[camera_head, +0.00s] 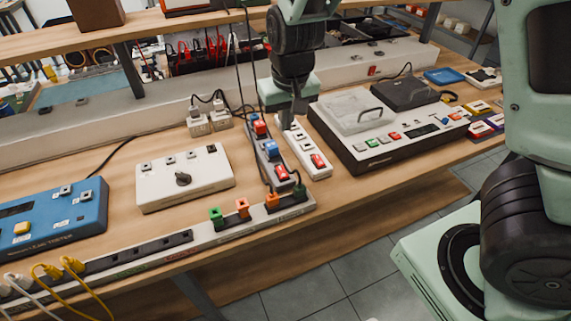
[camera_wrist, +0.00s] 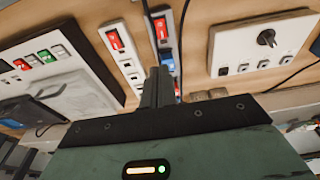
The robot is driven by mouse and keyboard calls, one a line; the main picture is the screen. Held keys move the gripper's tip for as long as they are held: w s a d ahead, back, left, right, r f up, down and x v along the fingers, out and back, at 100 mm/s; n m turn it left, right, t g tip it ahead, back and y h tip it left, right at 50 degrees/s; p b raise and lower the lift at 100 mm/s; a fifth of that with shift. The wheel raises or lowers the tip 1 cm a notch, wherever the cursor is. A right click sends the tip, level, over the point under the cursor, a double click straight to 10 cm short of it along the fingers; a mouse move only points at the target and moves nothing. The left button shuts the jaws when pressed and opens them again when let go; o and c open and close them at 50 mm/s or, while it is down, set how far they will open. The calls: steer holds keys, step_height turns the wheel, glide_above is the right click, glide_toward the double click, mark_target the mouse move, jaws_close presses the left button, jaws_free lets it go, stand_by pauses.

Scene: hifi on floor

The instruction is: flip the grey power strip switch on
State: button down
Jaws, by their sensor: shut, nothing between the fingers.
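The grey power strip (camera_head: 262,158) lies on the bench with red and blue plugs in it. Its red switch (camera_head: 282,173) is at the near end; the switch also shows in the wrist view (camera_wrist: 161,28). Whether the switch is on or off cannot be told. My gripper (camera_head: 287,122) is shut and empty, pointing down near the far part of the strip. In the wrist view its fingertips (camera_wrist: 158,72) appear beside the blue plug (camera_wrist: 168,64), away from the red switch. Contact cannot be told. The fingers hide part of the strip.
A white power strip (camera_head: 296,138) with its own red switch lies close on the right. A white device with a knob (camera_head: 183,179) is on the left. A panel with buttons (camera_head: 345,150) is farther right. Orange and green plugs (camera_head: 242,206) stand along the front rail.

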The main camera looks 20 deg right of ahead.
mark_target(282, 166)
steer(key=f, duration=0.4)
steer(key=w+f, duration=0.1)
steer(key=f, duration=0.4)
steer(key=w+f, duration=0.1)
steer(key=f, duration=0.3)
steer(key=shift+w+f, duration=0.2)
steer(key=shift+f, duration=0.2)
steer(key=shift+w+g+p, duration=0.15)
steer(key=shift+g+p, duration=0.15)
steer(key=shift+p, duration=0.35)
steer(key=shift+f, duration=0.25)
steer(key=shift+s+r, duration=0.3)
steer(key=shift+s, duration=0.5)
